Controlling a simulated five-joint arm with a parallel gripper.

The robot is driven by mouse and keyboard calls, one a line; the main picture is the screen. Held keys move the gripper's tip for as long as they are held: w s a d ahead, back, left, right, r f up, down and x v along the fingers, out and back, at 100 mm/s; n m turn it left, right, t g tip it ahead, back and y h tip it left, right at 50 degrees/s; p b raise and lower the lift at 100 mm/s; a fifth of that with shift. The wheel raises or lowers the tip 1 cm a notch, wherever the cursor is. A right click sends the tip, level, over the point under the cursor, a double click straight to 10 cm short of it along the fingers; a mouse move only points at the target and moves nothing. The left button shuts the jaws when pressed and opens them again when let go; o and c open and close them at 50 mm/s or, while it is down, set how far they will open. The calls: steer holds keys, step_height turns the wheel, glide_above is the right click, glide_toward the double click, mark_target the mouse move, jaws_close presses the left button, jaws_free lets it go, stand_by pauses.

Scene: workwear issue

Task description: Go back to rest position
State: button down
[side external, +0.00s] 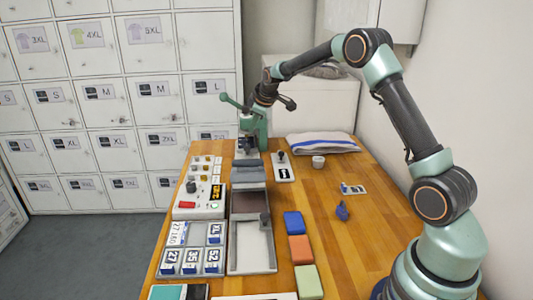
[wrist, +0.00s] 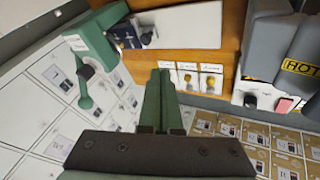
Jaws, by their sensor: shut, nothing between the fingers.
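My arm reaches from the right across the table toward its far end. My gripper is shut with nothing held; its green fingers (wrist: 162,90) point up the picture in the wrist view. In the side view the wrist end hangs close by the green lever press (side external: 262,130), and the fingertips are hard to make out there. The press also shows in the wrist view (wrist: 95,42), left of the fingers and apart from them in the picture.
A grey heat press (side external: 248,172) stands near a control box (side external: 199,203). A folded striped cloth (side external: 322,143), a cup (side external: 318,162) and blue, orange (side external: 300,250) and green pads lie rightward. Lockers (side external: 118,110) stand behind. The table's right side is mostly clear.

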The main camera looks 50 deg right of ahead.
steer(key=s+a+r+m+y, duration=0.1)
steer(key=s+a+r+m, duration=0.2)
steer(key=s+a+r, duration=0.9)
steer(key=s+a+f+m, duration=0.1)
steer(key=s+a, duration=0.3)
steer(key=s, duration=0.5)
steer(key=s+a+f+m+y, duration=0.1)
steer(key=s+a+f, duration=0.1)
steer(key=s, duration=0.8)
steer(key=shift+a+f+g, duration=0.3)
steer(key=shift+a, duration=0.6)
